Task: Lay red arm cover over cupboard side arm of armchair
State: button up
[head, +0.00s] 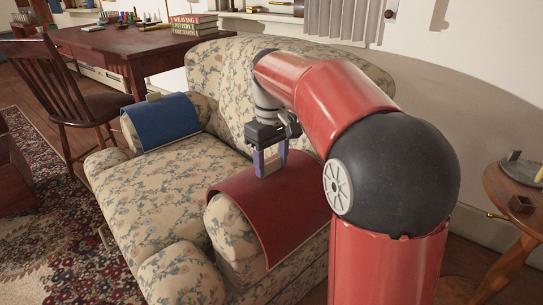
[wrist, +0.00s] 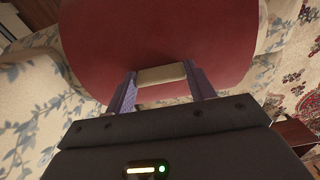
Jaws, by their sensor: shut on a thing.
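The red arm cover (head: 262,200) is a curved sheet lying over the near, right-hand arm of the floral armchair (head: 165,195). Its sides hang down both flanks of that arm, and the arm's rounded front sticks out past it. I cannot tell whether it rests fully on the fabric. My gripper (head: 270,167) is above the cover, with its purple fingers shut on the cover's cream grip block (wrist: 162,74). In the wrist view the red cover (wrist: 160,35) spreads beyond the fingers. My arm hides part of the cover's rear.
A blue arm cover (head: 162,122) lies over the armchair's other arm. A wooden chair (head: 88,110) and desk (head: 115,45) with books stand behind at left. A small round side table (head: 515,205) with items is at right. The patterned rug (head: 60,235) has open floor at left.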

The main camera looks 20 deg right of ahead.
jog(key=o, duration=1.5)
